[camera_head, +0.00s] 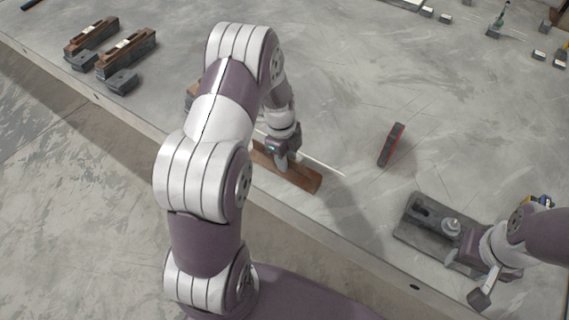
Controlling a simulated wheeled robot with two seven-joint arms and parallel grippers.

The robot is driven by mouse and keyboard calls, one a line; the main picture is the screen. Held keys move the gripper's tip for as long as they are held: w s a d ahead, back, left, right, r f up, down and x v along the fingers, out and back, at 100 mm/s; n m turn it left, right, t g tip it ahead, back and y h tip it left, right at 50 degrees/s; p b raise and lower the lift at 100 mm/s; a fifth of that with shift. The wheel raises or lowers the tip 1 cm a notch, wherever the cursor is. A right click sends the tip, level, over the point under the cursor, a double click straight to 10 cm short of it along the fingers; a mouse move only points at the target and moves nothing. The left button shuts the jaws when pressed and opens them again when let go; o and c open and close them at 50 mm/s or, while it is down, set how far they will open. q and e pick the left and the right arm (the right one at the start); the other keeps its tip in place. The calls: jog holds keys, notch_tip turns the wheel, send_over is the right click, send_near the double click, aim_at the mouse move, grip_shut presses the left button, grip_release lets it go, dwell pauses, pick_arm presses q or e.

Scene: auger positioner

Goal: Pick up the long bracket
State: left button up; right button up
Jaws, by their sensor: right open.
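A long, flat brown bar (303,179), which looks like the long bracket, lies on the grey table near its front edge. My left gripper (282,163) is over the bar's middle, pointing down at it. The fingers are small and partly hidden, so I cannot tell whether they are apart or closed on it. My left arm hides the bar's far left end. My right gripper (481,290) is open at the lower right, beside a dark grey plate fixture (412,228) with a round metal knob on it.
Brown and dark blocks (127,52) sit at the upper left with small grey blocks (122,81). Small parts (541,55) lie at the upper right. The table's middle is mostly clear.

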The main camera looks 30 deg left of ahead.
pick_arm(q)
grip_shut()
jog(key=shift+r, duration=0.1)
dwell(1.2)
